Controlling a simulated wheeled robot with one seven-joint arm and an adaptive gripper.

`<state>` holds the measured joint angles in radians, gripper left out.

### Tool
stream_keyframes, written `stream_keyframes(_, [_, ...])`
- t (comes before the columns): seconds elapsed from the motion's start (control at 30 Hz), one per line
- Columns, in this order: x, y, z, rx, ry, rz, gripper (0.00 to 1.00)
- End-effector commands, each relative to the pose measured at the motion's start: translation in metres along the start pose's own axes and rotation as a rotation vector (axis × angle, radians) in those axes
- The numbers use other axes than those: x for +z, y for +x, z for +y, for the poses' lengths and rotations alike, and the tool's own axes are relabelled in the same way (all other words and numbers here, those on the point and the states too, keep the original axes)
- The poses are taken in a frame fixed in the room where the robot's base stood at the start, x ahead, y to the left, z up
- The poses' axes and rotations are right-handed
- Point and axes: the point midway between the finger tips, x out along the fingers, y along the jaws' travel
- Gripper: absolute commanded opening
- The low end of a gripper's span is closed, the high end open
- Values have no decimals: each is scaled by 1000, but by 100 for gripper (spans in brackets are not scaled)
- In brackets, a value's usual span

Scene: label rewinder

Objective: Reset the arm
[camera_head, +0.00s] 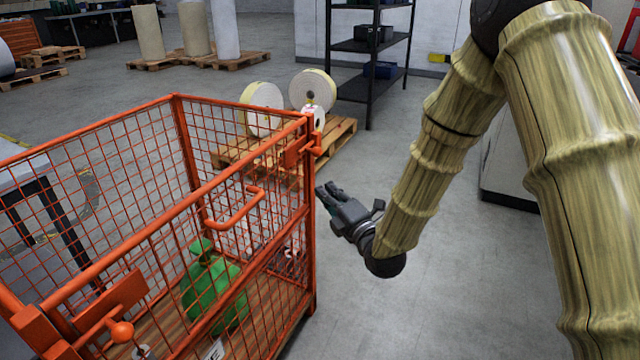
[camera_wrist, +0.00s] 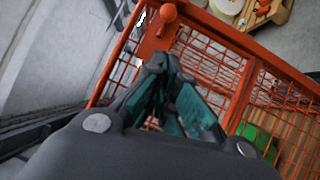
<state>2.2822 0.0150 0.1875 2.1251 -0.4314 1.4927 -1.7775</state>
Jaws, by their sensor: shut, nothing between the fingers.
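My gripper (camera_head: 328,190) is at the end of my arm, just right of the near right corner post of an orange wire-mesh cage (camera_head: 177,198). It is outside the cage and at about the height of the cage's upper part. In the wrist view my gripper (camera_wrist: 168,72) has its fingers together with nothing between them, and the orange frame shows behind them. I cannot tell whether the fingers touch the cage.
A green object (camera_head: 213,285) lies in the cage on its wooden floor. White rolls (camera_head: 262,108) stand on a pallet (camera_head: 232,150) behind the cage. A dark shelf rack (camera_head: 372,47) stands further back. The grey floor below my gripper is clear.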

Motion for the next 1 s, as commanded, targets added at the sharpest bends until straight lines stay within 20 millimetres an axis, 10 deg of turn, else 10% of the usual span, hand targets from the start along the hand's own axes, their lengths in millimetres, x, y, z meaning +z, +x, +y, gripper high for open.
stream_keyframes(0.6, [0, -15, -7, -18, 21, -3, 0])
stream_keyframes(1.0, [-11, -118, -168, -446, 562, -180, 0])
